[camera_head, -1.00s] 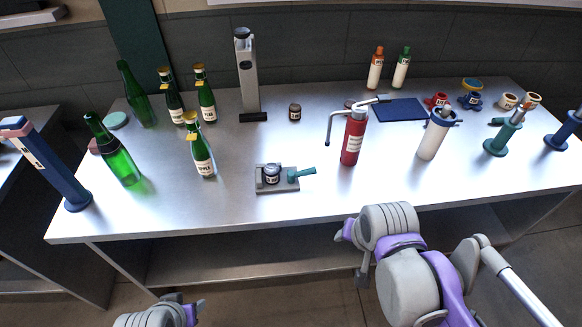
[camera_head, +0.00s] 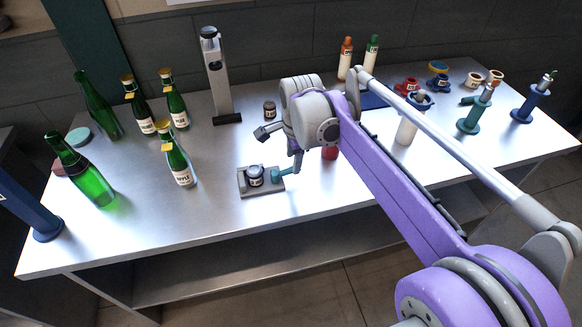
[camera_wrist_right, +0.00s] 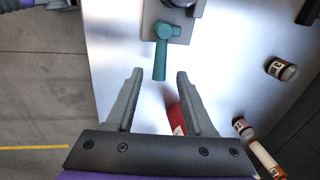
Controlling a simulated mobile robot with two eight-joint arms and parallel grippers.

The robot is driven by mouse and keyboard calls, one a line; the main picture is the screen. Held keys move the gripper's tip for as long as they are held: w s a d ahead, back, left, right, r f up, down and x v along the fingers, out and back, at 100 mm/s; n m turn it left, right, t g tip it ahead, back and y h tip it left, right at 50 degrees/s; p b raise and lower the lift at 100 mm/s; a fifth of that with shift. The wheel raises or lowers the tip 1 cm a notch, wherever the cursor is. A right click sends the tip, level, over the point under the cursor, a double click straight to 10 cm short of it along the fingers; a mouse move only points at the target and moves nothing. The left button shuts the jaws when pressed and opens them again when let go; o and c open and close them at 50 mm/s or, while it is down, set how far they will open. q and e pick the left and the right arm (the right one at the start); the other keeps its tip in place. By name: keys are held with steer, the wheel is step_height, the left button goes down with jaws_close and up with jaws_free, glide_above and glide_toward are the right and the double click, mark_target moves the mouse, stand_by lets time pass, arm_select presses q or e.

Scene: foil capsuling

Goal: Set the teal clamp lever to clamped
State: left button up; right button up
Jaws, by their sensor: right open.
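The teal clamp lever (camera_head: 291,171) sticks out to the right from a small grey clamp base (camera_head: 246,189) near the table's front edge. A small dark jar (camera_head: 255,177) with a label sits on the base. My right gripper (camera_head: 283,150) is at the lever, open. In the right wrist view the lever (camera_wrist_right: 160,62) points toward my open right gripper (camera_wrist_right: 159,76); its free end lies between the two fingertips, with a gap on both sides. My left gripper is out of view.
A red bottle (camera_head: 330,153) stands just right of the clamp, mostly hidden by my right arm. A green bottle with a gold cap (camera_head: 178,165) stands to the left. A small dark jar (camera_head: 270,110) and a grey upright device (camera_head: 217,80) stand behind. Table in front of the clamp is clear.

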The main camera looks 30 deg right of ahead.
mark_target(287, 171)
steer(key=shift+w+f, duration=0.2)
steer(key=shift+f, duration=0.9)
steer(key=shift+w+f, duration=0.2)
steer(key=shift+f, duration=0.9)
steer(key=shift+c, duration=0.2)
jaws_close()
